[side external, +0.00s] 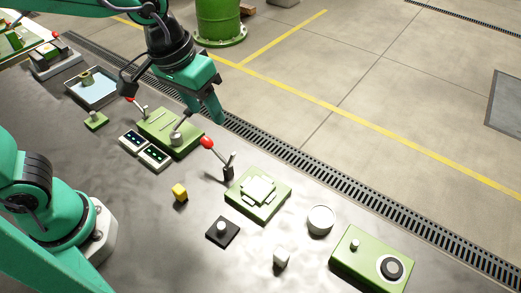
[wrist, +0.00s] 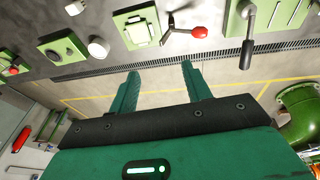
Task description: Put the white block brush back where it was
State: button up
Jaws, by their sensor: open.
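A small white block (side external: 281,257), which looks like the white block brush, stands on the grey bench near the front edge of the side view. It also shows at the top left of the wrist view (wrist: 76,7). My gripper (side external: 204,108) is raised above the far side of the bench, beyond the green fixture with a metal knob (side external: 166,134) and well away from the white block. In the wrist view my gripper (wrist: 160,72) has its fingers apart with nothing between them. I cannot make out bristles on the block.
A green fixture with white stepped pieces (side external: 270,207), a round white dish (side external: 320,220), a green box with a dial (side external: 358,262), a black plate with a knob (side external: 222,232) and a yellow block (side external: 180,192) stand on the bench. A red-knobbed lever (side external: 207,143) sticks up.

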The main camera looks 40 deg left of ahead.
jog(key=s+a+t, duration=0.1)
jog(key=s+a, duration=0.2)
jog(key=a, duration=0.4)
jog(key=s+a+r+t+y, duration=0.1)
jog(key=s+a, duration=0.3)
jog(key=a, duration=0.4)
jog(key=shift+a+r+t, duration=0.25)
jog(key=shift+t, duration=0.25)
